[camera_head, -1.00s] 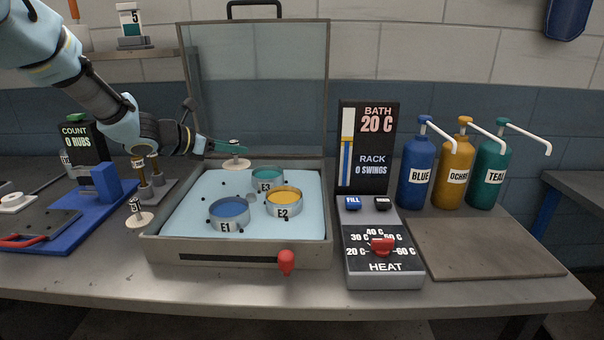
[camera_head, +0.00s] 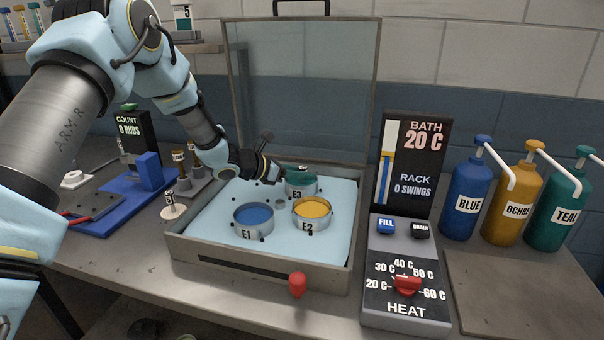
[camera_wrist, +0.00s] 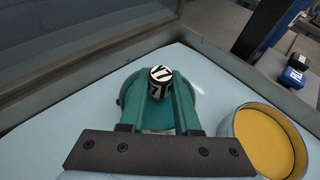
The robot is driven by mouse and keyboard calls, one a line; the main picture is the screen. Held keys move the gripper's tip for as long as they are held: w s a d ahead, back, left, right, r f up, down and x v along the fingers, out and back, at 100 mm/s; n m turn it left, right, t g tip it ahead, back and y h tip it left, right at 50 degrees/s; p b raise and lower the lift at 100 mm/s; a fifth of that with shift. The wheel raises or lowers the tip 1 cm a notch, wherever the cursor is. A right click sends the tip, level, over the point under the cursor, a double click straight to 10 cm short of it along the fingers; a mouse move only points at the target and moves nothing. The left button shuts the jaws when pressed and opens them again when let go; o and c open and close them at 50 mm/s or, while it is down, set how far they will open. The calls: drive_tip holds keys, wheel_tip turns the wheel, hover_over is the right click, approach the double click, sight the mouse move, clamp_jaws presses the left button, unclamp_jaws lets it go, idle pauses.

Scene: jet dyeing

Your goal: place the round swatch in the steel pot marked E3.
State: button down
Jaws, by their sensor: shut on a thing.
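The steel pot marked E3 (camera_head: 299,190) stands at the back of the bath, with teal liquid inside. It also shows in the wrist view (camera_wrist: 190,108), partly behind the fingers. My gripper (camera_head: 290,172) is over this pot. In the wrist view, its teal fingers (camera_wrist: 160,84) are shut on a black-and-white marked knob (camera_wrist: 160,76), which is the handle of the held swatch. The knob looks centred over the pot. The swatch's round disc is hidden below the knob and fingers, so I cannot tell whether it is inside the pot or above it.
Pots E1 (camera_head: 253,220) and E2 (camera_head: 311,213) stand in front of E3 in the pale blue bath (camera_head: 215,212). The raised glass lid (camera_head: 300,90) stands behind. The control panel (camera_head: 406,272) is at right. Another knobbed disc (camera_head: 173,212) lies left of the bath.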

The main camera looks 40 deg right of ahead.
drive_tip(key=shift+f, duration=0.55)
drive_tip(key=shift+f, duration=0.2)
drive_tip(key=c, duration=0.9)
unclamp_jaws()
drive_tip(key=shift+r, duration=0.1)
drive_tip(key=shift+w+a+r, duration=0.1)
drive_tip(key=shift+a+r, duration=0.05)
drive_tip(key=shift+r, duration=0.05)
drive_tip(key=b+v, duration=0.4)
drive_tip(key=v, duration=0.7)
drive_tip(key=shift+a+r, duration=0.1)
drive_tip(key=shift+a, duration=0.25)
